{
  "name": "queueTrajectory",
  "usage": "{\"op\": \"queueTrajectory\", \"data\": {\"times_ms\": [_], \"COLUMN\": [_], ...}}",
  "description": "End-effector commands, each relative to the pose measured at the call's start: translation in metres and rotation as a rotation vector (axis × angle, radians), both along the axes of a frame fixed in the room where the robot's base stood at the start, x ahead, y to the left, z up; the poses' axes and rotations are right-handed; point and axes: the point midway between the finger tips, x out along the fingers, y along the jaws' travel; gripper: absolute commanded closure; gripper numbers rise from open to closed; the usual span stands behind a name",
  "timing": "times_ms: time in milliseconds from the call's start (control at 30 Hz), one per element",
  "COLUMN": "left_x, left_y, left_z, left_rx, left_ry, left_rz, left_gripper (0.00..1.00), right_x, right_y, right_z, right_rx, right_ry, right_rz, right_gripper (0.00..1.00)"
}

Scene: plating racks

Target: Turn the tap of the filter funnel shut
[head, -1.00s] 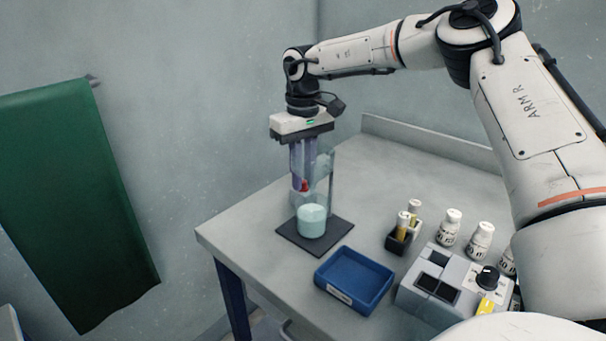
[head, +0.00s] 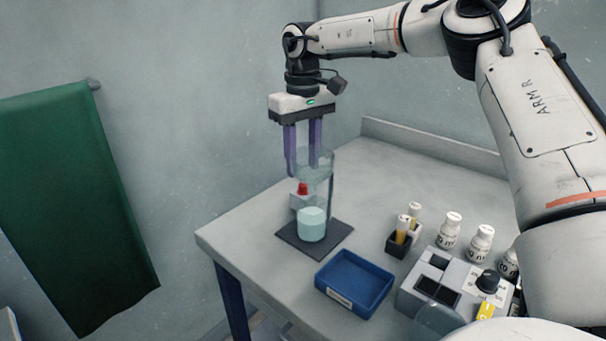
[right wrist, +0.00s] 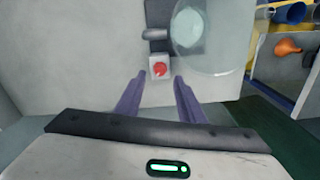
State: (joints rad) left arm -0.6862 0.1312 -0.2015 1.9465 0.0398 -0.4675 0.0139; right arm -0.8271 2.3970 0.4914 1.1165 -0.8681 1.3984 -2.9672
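The filter funnel (head: 316,160) is a clear vessel on a stand with a dark base plate (head: 290,237). Its red tap (head: 303,188) sits on a small pale block below the funnel. In the right wrist view the red tap (right wrist: 160,69) lies just beyond and between the fingertips. My right gripper (head: 303,168) points down, open and empty, its purple fingers apart above the tap. The fingers also show spread in the right wrist view (right wrist: 158,79). A beaker (head: 312,224) with pale teal contents stands on the base plate. I cannot tell the tap's angle. My left gripper is out of view.
A blue tray (head: 355,283) lies in front of the stand. A dark vial holder (head: 399,245), several white bottles (head: 449,230) and a grey instrument (head: 437,284) stand to the right. The table's (head: 255,215) left part is clear. A green cloth (head: 75,200) hangs left.

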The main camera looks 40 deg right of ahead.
Motion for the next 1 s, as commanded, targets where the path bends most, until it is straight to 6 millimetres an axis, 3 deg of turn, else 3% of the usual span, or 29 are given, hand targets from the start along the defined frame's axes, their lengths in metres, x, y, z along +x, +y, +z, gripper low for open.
{"op": "queueTrajectory", "data": {"times_ms": [200,400,767,1000], "left_x": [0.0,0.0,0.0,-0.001], "left_y": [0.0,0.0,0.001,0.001], "left_z": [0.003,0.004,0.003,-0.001], "left_rx": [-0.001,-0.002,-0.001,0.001], "left_ry": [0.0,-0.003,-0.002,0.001], "left_rz": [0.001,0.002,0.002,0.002], "left_gripper": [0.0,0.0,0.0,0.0], "right_x": [0.001,0.0,0.0,-0.001], "right_y": [0.0,0.0,0.0,0.0], "right_z": [0.042,0.057,0.057,0.032], "right_rx": [-0.001,0.0,0.0,0.001], "right_ry": [-0.003,0.0,0.001,0.004], "right_rz": [0.0,-0.001,-0.001,0.0], "right_gripper": [0.65,0.65,0.65,0.65]}}
